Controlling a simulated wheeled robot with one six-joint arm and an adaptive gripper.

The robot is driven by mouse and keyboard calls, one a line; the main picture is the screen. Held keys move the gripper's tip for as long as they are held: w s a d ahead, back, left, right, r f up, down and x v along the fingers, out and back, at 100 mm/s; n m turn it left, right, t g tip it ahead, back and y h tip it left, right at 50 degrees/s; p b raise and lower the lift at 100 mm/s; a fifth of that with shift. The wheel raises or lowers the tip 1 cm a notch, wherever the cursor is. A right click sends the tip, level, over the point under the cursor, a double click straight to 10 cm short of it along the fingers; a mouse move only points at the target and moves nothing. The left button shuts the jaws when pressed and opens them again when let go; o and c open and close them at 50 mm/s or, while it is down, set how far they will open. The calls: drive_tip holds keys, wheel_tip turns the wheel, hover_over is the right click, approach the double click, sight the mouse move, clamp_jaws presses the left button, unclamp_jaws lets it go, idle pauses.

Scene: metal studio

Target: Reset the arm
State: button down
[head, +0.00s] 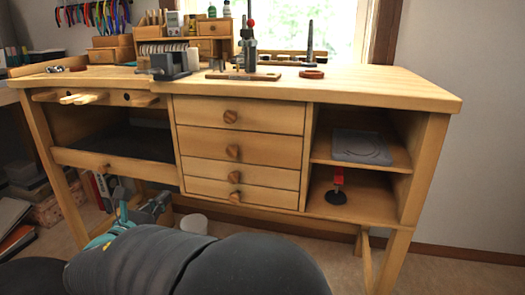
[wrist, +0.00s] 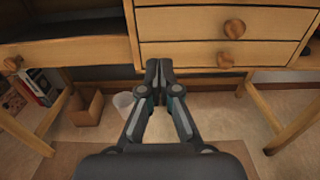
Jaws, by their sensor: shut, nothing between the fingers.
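My gripper (wrist: 159,72) is in the middle of the wrist view, its two fingertips together with nothing between them. It points toward the lower front of the wooden workbench (wrist: 75,52), below the drawers, and appears apart from it. In the head view my dark arm fills the bottom, in front of the workbench (head: 390,88).
Closed drawers (head: 232,148) with round knobs fill the bench's middle. A right shelf holds a grey plate (head: 361,147); below it stands a red-and-black item (head: 338,187). Tools crowd the bench top. A white bin (head: 194,224) and a box (wrist: 87,108) stand on the floor.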

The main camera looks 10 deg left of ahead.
drive_tip(key=s+d+f+m+g+h, duration=0.15)
drive_tip(key=d+f+m+g, duration=0.3)
drive_tip(key=f, duration=0.45)
drive_tip(key=s+d+f+m+g+h, duration=0.25)
drive_tip(key=d+m+g, duration=0.35)
drive_tip(key=d+m, duration=0.7)
drive_tip(key=s+d+r+m+y+p, duration=0.1)
drive_tip(key=s+d+r+m, duration=0.2)
drive_tip(key=d+m, duration=0.3)
drive_tip(key=s+d+r+m+g+y+p, duration=0.1)
drive_tip(key=s+d+r+m, duration=0.2)
drive_tip(key=d, duration=1.4)
drive_tip(key=s+d+r+m+g+y+p, duration=0.1)
drive_tip(key=s+d+r+m+y, duration=0.1)
drive_tip(key=s+d+m, duration=0.3)
drive_tip(key=d+r+m, duration=0.1)
drive_tip(key=d+m, duration=0.3)
drive_tip(key=d, duration=0.3)
drive_tip(key=shift+d, duration=0.15)
drive_tip(key=shift+m, duration=0.25)
